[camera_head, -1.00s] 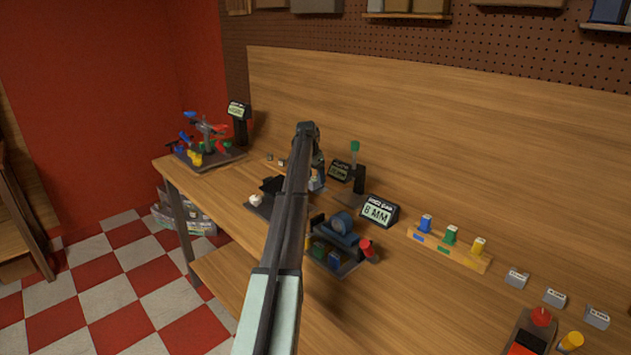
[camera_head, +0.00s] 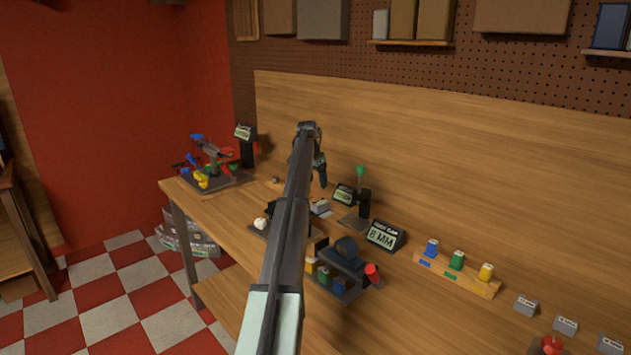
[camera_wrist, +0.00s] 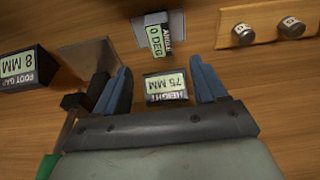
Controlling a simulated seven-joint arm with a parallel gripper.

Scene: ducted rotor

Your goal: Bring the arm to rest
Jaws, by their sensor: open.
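My arm reaches out over the wooden workbench (camera_head: 400,320) in the head view. My gripper (camera_wrist: 160,92) shows in the wrist view with its two blue-grey fingers spread apart and nothing held between them. Beyond the gap between the fingers is a small grey block with a label reading "HEIGHT 75 MM" (camera_wrist: 166,86). I cannot tell its distance from the fingertips. In the head view my arm hides part of the bench, and the fingertips are hard to make out.
An "8 MM" display (camera_head: 385,236) and a green-topped stand (camera_head: 360,200) are right of my arm. A wooden rack (camera_head: 455,273) holds blue, green and yellow pieces. A multicoloured rotor assembly (camera_head: 212,165) stands at the far left.

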